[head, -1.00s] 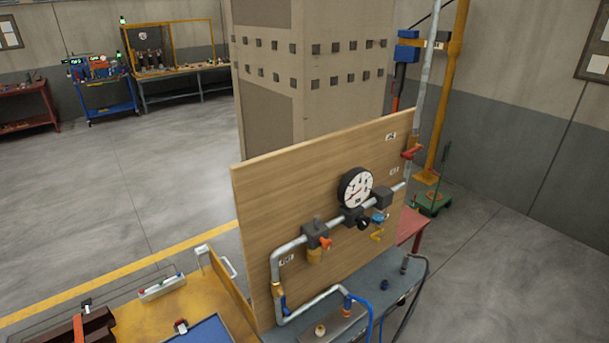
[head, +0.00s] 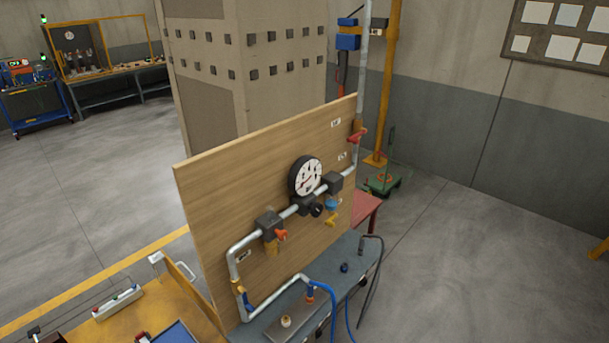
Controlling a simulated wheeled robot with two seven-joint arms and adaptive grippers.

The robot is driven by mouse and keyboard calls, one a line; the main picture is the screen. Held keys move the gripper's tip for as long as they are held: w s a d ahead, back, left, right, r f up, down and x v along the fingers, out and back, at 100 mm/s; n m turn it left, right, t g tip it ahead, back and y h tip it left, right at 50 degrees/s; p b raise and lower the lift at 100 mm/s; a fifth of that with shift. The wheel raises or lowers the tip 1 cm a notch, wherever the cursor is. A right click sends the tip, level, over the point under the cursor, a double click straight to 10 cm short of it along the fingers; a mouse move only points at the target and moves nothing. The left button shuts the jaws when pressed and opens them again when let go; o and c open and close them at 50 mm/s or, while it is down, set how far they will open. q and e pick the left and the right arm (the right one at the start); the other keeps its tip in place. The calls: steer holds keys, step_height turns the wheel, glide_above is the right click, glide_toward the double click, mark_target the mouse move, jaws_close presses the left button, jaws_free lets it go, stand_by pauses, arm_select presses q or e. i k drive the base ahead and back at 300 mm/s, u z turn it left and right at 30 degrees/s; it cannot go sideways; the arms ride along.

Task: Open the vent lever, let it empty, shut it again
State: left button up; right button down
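A wooden panel (head: 215,190) stands upright on a grey bench and carries a metal pipe run. A round pressure gauge (head: 306,177) sits on the pipe; its reading is too small to tell. A red lever (head: 357,136) is at the panel's upper right. An orange-red handle (head: 281,235) is on the left fitting. A blue handle (head: 331,203) and a yellow lever (head: 330,219) sit below the right fitting. A blue lever (head: 248,303) is at the lower left pipe. I cannot tell which is the vent lever. Neither of my grippers is in view.
The grey bench (head: 350,257) holds a metal block and a blue hose (head: 334,305). A yellow bench (head: 110,325) stands at the lower left. A red table (head: 368,207) is behind the panel. The floor (head: 470,260) at right is clear.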

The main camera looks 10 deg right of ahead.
mark_target(241, 288)
steer(key=z, duration=0.55)
steer(key=k, duration=1.3)
steer(key=z, duration=0.6)
steer(key=i, duration=1.55)
steer(key=u, duration=0.7)
